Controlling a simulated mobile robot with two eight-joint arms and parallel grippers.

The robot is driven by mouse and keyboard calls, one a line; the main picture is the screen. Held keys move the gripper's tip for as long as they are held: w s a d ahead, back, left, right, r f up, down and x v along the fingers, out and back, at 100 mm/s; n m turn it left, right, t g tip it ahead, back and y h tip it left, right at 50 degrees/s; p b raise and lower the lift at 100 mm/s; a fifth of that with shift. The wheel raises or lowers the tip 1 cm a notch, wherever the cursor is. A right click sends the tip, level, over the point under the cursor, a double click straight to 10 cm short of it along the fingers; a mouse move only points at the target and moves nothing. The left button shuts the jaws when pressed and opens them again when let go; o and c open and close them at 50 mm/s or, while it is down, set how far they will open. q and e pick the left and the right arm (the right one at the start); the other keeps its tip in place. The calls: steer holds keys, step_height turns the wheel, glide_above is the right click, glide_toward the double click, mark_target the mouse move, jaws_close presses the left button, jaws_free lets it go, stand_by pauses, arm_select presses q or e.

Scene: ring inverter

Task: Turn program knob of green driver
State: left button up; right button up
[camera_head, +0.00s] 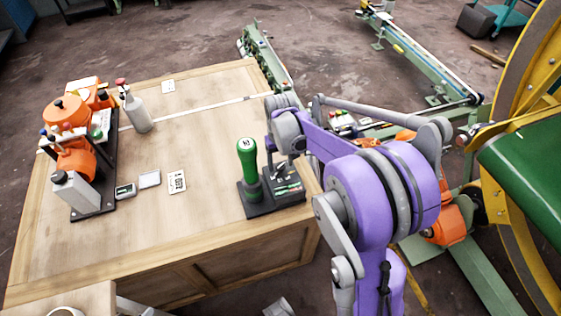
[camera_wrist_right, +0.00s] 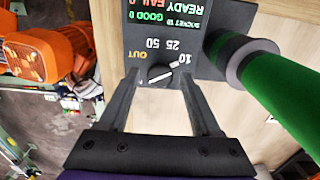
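The green driver (camera_head: 248,165) stands upright at the left of a dark control base (camera_head: 258,207) near the table's right front edge. In the right wrist view its green handle (camera_wrist_right: 285,95) leans in from the right, beside the panel. The program knob (camera_wrist_right: 158,74) is dark with a white pointer, among upside-down marks 10, 25, 50 and OUT. My right gripper (camera_wrist_right: 160,86) is open, one finger on each side of the knob; contact cannot be told. In the head view, the right gripper (camera_head: 284,167) is above the base and partly hidden. My left gripper is not identifiable.
The wooden table (camera_head: 120,225) has clear room at its middle front. An orange machine (camera_head: 68,112), a white bottle (camera_head: 137,112) and a grey-white container (camera_head: 76,193) stand at the left. Small cards (camera_head: 177,182) lie mid-table. A yellow-rimmed wheel (camera_head: 520,75) is at the right.

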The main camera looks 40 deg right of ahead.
mark_target(281, 166)
steer(key=shift+r, duration=0.1)
arm_select(q)
steer(key=shift+w+r+p, duration=0.1)
steer(key=shift+r+p, duration=0.45)
steer(key=shift+r, duration=0.05)
arm_select(e)
step_height(281, 166, up, 11)
steer(key=shift+f, duration=0.15)
steer(key=shift+s+f, duration=0.1)
stand_by(0.3)
